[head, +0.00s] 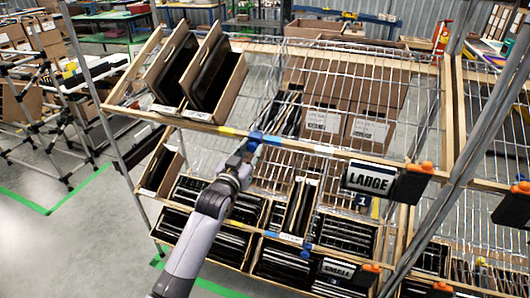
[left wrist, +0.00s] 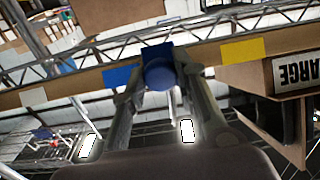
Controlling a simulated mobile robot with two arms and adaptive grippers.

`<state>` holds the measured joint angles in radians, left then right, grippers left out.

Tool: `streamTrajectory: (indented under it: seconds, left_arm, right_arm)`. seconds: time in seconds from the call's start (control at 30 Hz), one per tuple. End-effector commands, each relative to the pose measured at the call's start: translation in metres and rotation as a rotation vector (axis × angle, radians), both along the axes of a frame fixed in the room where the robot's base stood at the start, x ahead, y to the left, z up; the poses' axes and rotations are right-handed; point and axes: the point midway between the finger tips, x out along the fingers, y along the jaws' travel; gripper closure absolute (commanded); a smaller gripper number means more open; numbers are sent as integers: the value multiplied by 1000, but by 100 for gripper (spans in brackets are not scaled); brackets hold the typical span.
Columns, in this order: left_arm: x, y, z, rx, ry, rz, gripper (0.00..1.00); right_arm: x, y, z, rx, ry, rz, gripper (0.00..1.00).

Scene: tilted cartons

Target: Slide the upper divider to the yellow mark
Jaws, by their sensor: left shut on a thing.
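The upper divider's blue handle (head: 256,137) sits at the front rail of the upper shelf. My left gripper (head: 249,146) has reached it from below and is shut on it. In the left wrist view the round blue handle (left wrist: 160,75) sits between the fingers of my left gripper (left wrist: 158,92). A yellow mark (left wrist: 243,50) lies on the rail to the right of the handle in that view, apart from it. A blue patch (left wrist: 120,77) is just left of the handle. In the head view a yellow patch (head: 227,130) shows left of the handle. My right gripper is not in view.
Two tilted cartons (head: 213,75) with dark contents stand at the upper shelf's left. A LARGE sign (head: 369,180) hangs on the front rail at right. Black-filled cartons (head: 215,235) fill the lower shelf beneath my arm. A slanted metal post (head: 460,150) stands at right.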

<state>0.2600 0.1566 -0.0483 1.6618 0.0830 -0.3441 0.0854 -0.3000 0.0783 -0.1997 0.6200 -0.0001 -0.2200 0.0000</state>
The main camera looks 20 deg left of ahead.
Motion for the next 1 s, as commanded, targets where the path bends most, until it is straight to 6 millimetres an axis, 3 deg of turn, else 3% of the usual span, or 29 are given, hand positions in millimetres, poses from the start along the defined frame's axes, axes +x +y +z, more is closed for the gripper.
streamTrajectory:
  seconds: [0.03,0.2,0.4,0.6,0.93,0.97,1.0]
  left_arm:
    - [0,16,2,10,0,5,100]
    - [2,56,1,9,-1,4,100]
    - [3,89,1,5,-1,4,100]
    - [4,101,1,1,-1,2,100]
    - [4,104,2,1,-2,5,100]
    - [4,104,2,2,-2,5,72]
    - [4,104,2,2,-2,5,69]
  right_arm:
    - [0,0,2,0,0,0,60]
    - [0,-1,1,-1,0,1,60]
    - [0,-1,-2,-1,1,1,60]
    - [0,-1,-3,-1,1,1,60]
    - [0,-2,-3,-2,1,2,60]
    - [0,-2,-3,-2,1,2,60]
    - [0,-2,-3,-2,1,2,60]
